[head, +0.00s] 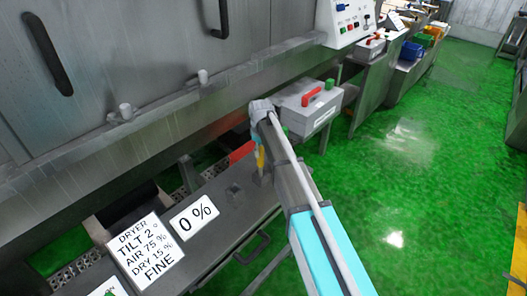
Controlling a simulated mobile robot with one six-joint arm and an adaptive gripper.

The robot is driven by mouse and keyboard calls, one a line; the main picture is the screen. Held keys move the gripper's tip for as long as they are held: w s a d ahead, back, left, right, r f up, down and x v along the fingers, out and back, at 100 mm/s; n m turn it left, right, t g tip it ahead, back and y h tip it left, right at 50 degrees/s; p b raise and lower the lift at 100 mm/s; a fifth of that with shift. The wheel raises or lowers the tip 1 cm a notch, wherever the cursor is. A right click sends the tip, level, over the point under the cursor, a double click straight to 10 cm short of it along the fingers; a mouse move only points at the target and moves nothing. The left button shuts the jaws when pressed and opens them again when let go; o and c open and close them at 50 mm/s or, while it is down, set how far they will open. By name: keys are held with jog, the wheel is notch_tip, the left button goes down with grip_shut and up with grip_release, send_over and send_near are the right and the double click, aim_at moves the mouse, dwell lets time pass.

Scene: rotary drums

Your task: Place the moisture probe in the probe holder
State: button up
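My arm reaches in from the lower right, and its wrist bends down over the grey bench. My gripper (260,148) is small and partly hidden by my own arm, so its fingers cannot be made out. A thin yellow piece (260,158), perhaps part of the moisture probe, shows just below the wrist; whether it is gripped is unclear. A small grey block (235,192), perhaps the probe holder, stands on the bench just left of and below the gripper.
A "0 %" sign (194,218) and a dryer settings sign (146,251) lie on the bench (226,236). A red piece (241,152) is left of the gripper. A grey box with a red handle (307,110) stands beyond. Green floor is open at right.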

jog(key=shift+o, duration=1)
jog(key=shift+r, duration=0.1)
notch_tip(320, 180, up, 12)
jog(key=p, duration=1.2)
dwell(0.3)
